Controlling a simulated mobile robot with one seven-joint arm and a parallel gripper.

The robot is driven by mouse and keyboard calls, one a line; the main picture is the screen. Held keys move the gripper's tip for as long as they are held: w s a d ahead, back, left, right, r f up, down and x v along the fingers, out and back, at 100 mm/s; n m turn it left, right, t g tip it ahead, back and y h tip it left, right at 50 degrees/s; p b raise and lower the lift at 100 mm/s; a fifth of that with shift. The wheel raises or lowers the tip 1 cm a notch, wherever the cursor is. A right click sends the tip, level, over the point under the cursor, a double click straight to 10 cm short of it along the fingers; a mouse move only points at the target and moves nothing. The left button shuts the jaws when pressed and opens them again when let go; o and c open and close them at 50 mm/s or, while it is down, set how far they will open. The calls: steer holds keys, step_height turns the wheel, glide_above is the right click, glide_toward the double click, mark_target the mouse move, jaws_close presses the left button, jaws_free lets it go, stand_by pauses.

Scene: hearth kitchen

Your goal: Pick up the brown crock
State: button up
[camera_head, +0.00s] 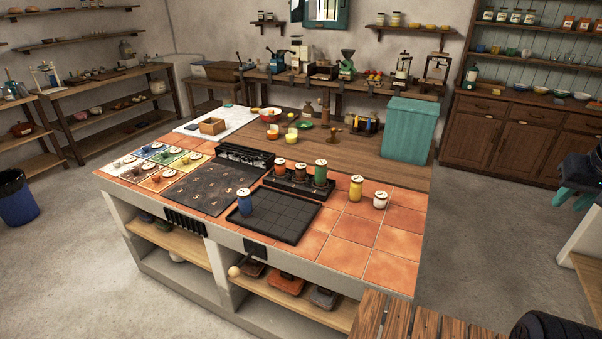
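A row of lidded crocks stands in a dark rack (292,187) on the tiled island top. The middle one looks brown to orange-brown and seems to be the brown crock (299,174), upright with a pale lid. A red-orange crock (279,169) is to its left and a green crock (320,174) to its right, both close by. I cannot make out my gripper in this view, so its place relative to the crock does not show.
A blue crock (245,204) stands on a dark gridded tray (280,222) in front. A yellow crock (355,189) and a white crock (380,201) stand on the tiles (347,254) to the right. A teal box (410,130) stands behind. The front right tiles are clear.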

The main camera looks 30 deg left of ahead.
steer(key=o, duration=1)
